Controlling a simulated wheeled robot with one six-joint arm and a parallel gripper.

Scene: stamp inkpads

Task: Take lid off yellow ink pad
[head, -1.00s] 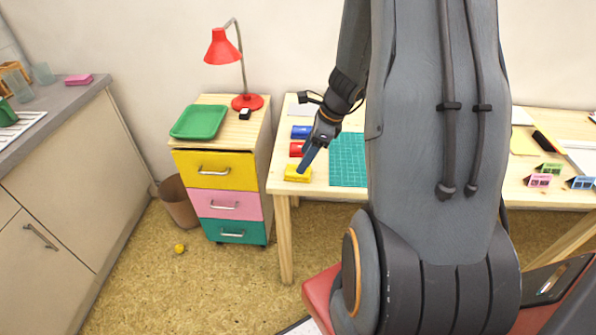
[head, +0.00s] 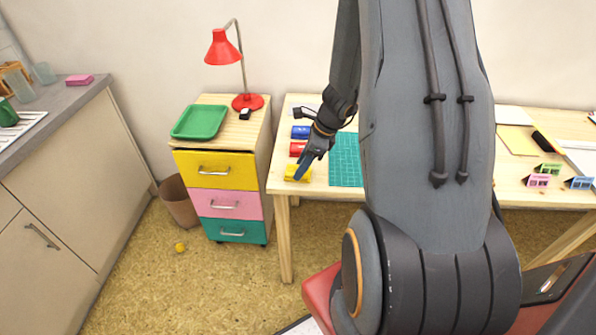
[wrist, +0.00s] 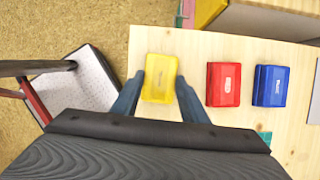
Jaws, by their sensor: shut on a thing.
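The yellow ink pad (head: 290,174) is a small yellow box at the near left corner of the wooden table. In the wrist view the yellow pad (wrist: 160,66) lies between my two blue fingers. My gripper (head: 301,173) points down at it and is shut on its sides; the wrist view shows the fingers (wrist: 161,92) against its left and right. The pad's top faces the camera, with a small label mark. I cannot tell whether its lid is apart from its base. The fingers hide part of the pad in the head view.
A red ink pad (wrist: 224,84) and a blue ink pad (wrist: 270,86) stand to the right in the wrist view. A green cutting mat (head: 346,160) lies right of my gripper. A drawer unit (head: 228,203) with a green tray (head: 199,121) and red lamp (head: 222,48) stands left.

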